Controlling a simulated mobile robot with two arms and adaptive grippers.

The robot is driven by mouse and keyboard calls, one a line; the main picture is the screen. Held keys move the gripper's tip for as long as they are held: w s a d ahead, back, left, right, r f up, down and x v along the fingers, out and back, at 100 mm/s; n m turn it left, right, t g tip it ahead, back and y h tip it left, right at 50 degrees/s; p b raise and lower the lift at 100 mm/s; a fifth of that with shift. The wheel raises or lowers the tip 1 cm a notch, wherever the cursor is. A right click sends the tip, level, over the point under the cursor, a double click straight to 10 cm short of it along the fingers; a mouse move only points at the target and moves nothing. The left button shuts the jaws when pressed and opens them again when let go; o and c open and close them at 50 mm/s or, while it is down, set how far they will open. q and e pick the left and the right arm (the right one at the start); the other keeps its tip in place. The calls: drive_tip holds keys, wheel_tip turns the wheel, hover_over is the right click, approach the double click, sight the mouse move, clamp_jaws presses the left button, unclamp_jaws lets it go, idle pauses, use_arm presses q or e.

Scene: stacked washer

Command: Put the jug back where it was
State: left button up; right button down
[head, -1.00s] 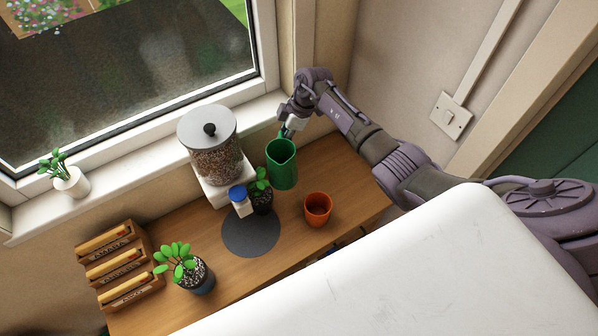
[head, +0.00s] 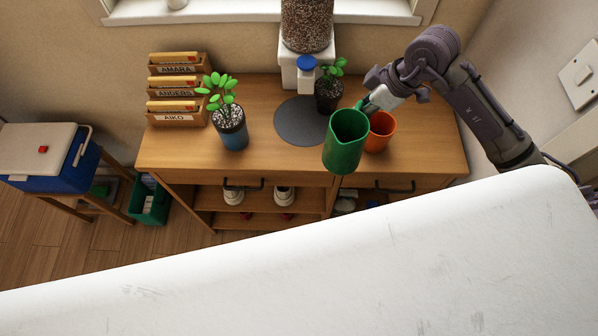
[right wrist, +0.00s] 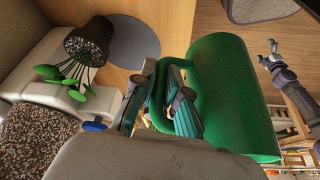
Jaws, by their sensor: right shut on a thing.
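The green jug (head: 345,148) is in the air over the front part of the wooden sideboard (head: 270,155), open top up. My right gripper (head: 366,104) is shut on its handle, and in the right wrist view the fingers (right wrist: 172,95) close around the handle of the green jug (right wrist: 235,95). The jug partly overlaps the orange pot (head: 381,133) behind it. A round dark mat (head: 300,122) lies bare on the sideboard, left of the jug. My left gripper (right wrist: 268,52) shows small at the right of the right wrist view, its fingers apart and empty.
Another plant (head: 231,130) and labelled wooden card boxes (head: 178,95) stand to the left. My white body top fills the foreground.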

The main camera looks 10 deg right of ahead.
drive_tip(key=shift+s+a+f, duration=0.15)
drive_tip(key=shift+s+a, duration=0.3)
drive_tip(key=w+a+f+p, duration=0.1)
drive_tip(key=w+f, duration=0.2)
drive_tip(key=w+a+f+p, duration=0.1)
drive_tip(key=w+a+f, duration=0.1)
drive_tip(key=w+f, duration=0.1)
drive_tip(key=w+a+f+p, duration=0.1)
drive_tip(key=w+a+f, duration=0.1)
drive_tip(key=w+f, duration=0.2)
drive_tip(key=shift+a+f, duration=0.1)
drive_tip(key=shift+f, duration=0.05)
use_arm(q)
drive_tip(key=r, duration=0.1)
drive_tip(key=w+r, duration=0.1)
drive_tip(key=r, duration=0.1)
drive_tip(key=shift+w+a, duration=0.15)
drive_tip(key=shift+a, duration=0.1)
use_arm(e)
drive_tip(key=shift+f, duration=0.3)
drive_tip(key=shift+f, duration=0.1)
use_arm(q)
drive_tip(key=shift+d, duration=0.1)
use_arm(e)
drive_tip(key=c, duration=1.2)
unclamp_jaws()
use_arm(q)
drive_tip(key=shift+w, duration=0.1)
